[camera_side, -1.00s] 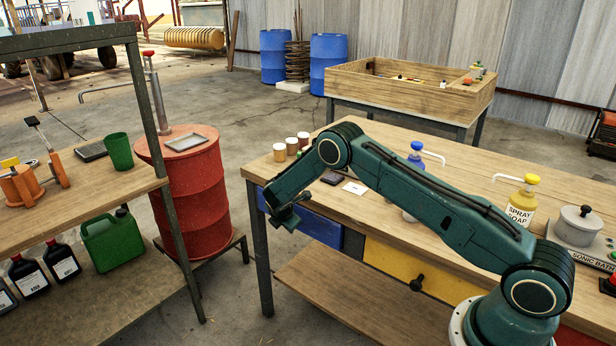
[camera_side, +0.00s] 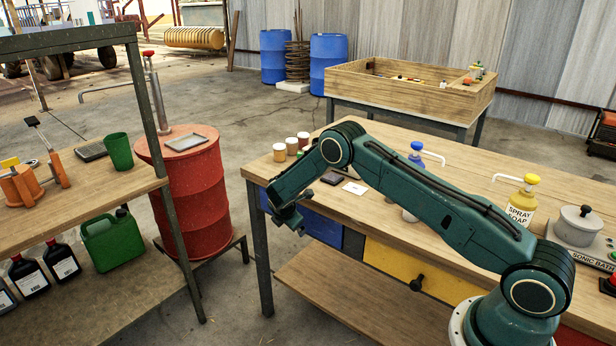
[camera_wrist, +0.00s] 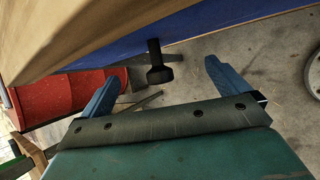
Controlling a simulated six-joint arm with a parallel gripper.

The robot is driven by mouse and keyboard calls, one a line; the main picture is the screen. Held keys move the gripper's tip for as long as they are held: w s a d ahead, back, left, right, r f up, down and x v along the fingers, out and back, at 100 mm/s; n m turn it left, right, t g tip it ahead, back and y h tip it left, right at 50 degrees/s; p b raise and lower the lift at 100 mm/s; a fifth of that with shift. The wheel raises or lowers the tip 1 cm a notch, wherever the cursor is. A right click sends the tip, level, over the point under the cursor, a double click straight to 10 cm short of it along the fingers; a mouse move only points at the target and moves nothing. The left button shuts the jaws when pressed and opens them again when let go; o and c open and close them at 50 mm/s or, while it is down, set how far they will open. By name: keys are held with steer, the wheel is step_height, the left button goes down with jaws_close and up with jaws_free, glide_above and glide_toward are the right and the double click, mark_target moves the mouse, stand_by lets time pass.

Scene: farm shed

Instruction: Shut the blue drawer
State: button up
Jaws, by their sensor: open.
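The blue drawer (camera_side: 326,232) is under the left end of the wooden bench, left of a yellow drawer. A darker blue strip at its right end suggests it stands out a little from the bench. In the wrist view its blue front (camera_wrist: 205,32) runs below the tabletop edge, with a black knob (camera_wrist: 158,72) on it. My gripper (camera_side: 296,222) is in front of the drawer, partly hiding it and its knob in the side view. In the wrist view my gripper (camera_wrist: 163,76) is open, and the knob appears between its two fingers; contact cannot be told.
The yellow drawer (camera_side: 402,268) has a black knob and looks shut. A red barrel (camera_side: 190,190) stands left of the bench. Jars (camera_side: 291,146), a blue-topped bottle (camera_side: 416,158) and a spray soap bottle (camera_side: 521,205) stand on the bench. A lower shelf (camera_side: 345,300) is bare.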

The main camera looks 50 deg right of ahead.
steer(key=v, duration=0.7)
stand_by(1.0)
